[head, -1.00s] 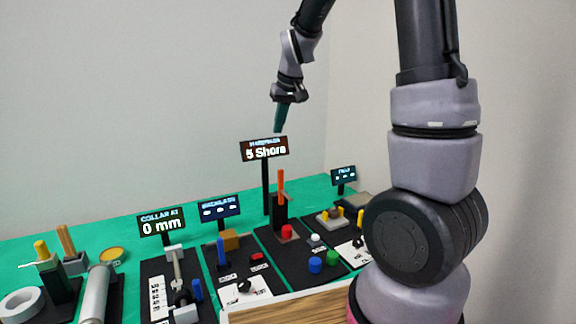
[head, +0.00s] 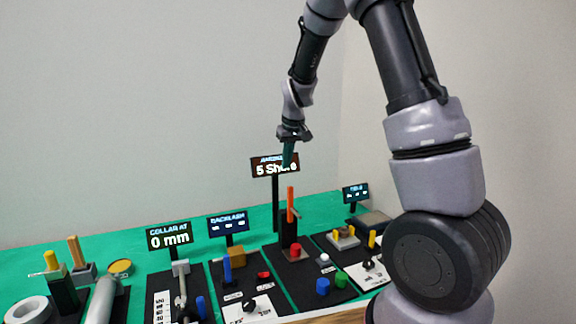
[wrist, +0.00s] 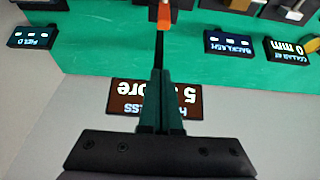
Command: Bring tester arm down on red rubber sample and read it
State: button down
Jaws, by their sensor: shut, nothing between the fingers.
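The hardness tester stands on a black base mat, with a dark post and an upright orange tester arm (head: 291,202) in the head view. The arm's orange end also shows at the top of the wrist view (wrist: 164,17). The red rubber sample (head: 295,251) sits at the foot of the tester. Blue, green and white samples (head: 323,286) lie in front of it. The tester display (head: 266,168) reads "5 Shore", partly covered by my gripper. My gripper (head: 287,164) is shut and empty, pointing down above the orange arm and in front of the display.
To the left stand the backlash station (head: 228,224) and the collar station, whose display (head: 169,236) reads "0 mm". To the right is another station with a small display (head: 355,193). Free air surrounds my gripper above the green table (head: 120,246).

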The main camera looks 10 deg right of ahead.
notch_tip(320, 180, down, 7)
jog(key=s, duration=0.1)
jog(key=shift+s+d, duration=0.15)
jog(key=shift+s, duration=0.1)
jog(key=shift+f, duration=0.1)
dwell(0.5)
